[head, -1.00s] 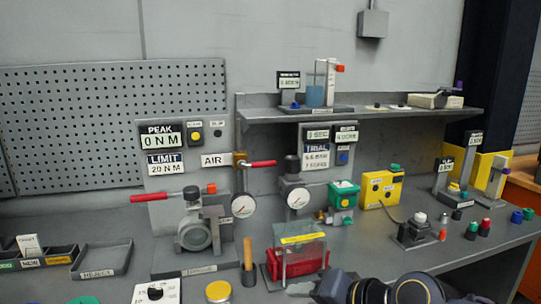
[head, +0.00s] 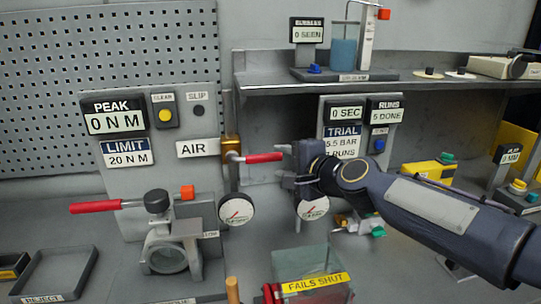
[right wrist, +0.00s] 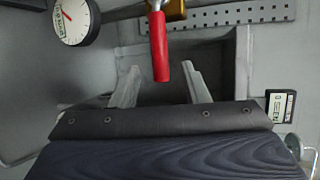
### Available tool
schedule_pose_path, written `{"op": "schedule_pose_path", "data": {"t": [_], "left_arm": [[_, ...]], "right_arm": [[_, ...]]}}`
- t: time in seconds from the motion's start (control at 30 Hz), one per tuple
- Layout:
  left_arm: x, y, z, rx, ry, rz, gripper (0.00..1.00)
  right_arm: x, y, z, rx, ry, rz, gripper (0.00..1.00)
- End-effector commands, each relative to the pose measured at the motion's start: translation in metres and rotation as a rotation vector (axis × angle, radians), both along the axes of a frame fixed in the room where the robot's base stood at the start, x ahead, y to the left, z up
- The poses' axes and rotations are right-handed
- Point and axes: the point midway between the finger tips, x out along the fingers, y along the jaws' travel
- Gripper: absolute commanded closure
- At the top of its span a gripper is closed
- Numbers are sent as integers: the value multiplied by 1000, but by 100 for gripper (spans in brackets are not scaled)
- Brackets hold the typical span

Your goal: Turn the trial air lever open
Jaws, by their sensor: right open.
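The air lever (head: 263,157) has a red handle on a brass valve body (head: 231,148), right of the AIR label (head: 198,148). Its handle points right, roughly level. My right gripper (head: 284,153) comes in from the right with its fingertips by the handle's free end. In the right wrist view the red handle (right wrist: 160,60) reaches down between the two pale, spread fingers (right wrist: 160,84), with space on both sides. The gripper is open and holds nothing. The TRIAL panel (head: 342,130) is partly hidden by my right arm. My left gripper is not in view.
A pressure gauge (head: 236,210) hangs below the valve, and another gauge (head: 313,207) is below my gripper. A shelf (head: 400,88) runs above my arm. A second red handle (head: 95,206) is on the clamp fixture at left. A clear FAILS SHUT box (head: 305,262) stands in front.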

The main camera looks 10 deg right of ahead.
Motion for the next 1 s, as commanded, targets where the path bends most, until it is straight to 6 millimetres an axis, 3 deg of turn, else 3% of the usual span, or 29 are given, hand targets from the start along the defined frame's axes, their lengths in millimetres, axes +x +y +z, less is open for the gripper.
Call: {"op": "schedule_pose_path", "data": {"t": [0.33,0.73,1.0], "left_arm": [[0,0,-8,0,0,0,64],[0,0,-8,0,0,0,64],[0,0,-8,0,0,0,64]], "right_arm": [[47,21,-14,-2,1,2,59],[55,24,-15,-3,0,1,59],[55,23,-15,-3,0,1,94]]}}
